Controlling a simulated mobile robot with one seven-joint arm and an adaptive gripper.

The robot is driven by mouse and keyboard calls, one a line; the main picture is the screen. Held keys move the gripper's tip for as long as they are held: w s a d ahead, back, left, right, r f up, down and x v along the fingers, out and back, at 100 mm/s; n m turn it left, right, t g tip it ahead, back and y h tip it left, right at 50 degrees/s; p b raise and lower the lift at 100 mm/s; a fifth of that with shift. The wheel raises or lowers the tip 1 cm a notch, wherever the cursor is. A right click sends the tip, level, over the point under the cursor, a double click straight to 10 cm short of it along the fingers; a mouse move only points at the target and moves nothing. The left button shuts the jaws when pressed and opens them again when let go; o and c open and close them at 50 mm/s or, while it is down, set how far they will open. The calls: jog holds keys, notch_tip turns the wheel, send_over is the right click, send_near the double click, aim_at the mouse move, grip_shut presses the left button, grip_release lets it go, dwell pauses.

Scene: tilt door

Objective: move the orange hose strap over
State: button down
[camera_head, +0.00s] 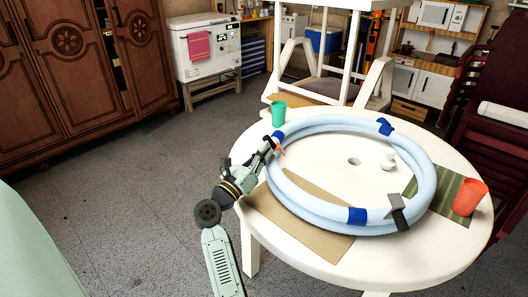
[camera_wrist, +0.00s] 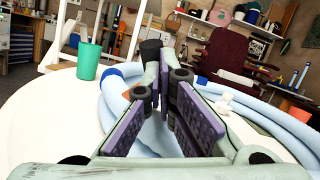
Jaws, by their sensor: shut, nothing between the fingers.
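A pale blue hose (camera_head: 420,165) lies coiled on the round white table. A small orange piece, seemingly the orange hose strap (camera_head: 280,150), shows on the coil's left side, right beside my fingertips. In the wrist view an orange patch (camera_wrist: 128,92) shows just left of my fingers, partly hidden by them. My gripper (camera_head: 270,143) reaches in from the left at the coil's left side. In the wrist view my gripper (camera_wrist: 165,88) is shut and empty, its fingers over the hose. I cannot tell whether it touches the strap.
Blue bands (camera_head: 357,215) wrap the hose in several places. A grey tool (camera_head: 398,212) leans on its front right. A green cup (camera_head: 278,115) stands behind my gripper; an orange-red cup (camera_head: 469,197) stands on a green mat (camera_head: 440,190). Brown board (camera_head: 300,228) lies under the hose.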

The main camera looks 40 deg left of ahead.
jog(key=shift+w+d+r+m+g+h+p, duration=0.1)
jog(key=shift+m+g+h+p, duration=0.15)
jog(key=shift+m, duration=0.2)
jog(key=shift+w+d+r+m+g+h+p, duration=0.15)
jog(key=shift+m+g+p, duration=0.1)
jog(key=shift+m+g, duration=0.15)
jog(key=shift+w+d+f+m+g, duration=0.15)
jog(key=shift+f+m+g, duration=0.1)
jog(key=shift+m+g, duration=0.4)
jog(key=shift+d, duration=0.1)
jog(key=shift+w+f, duration=0.1)
dwell(0.6)
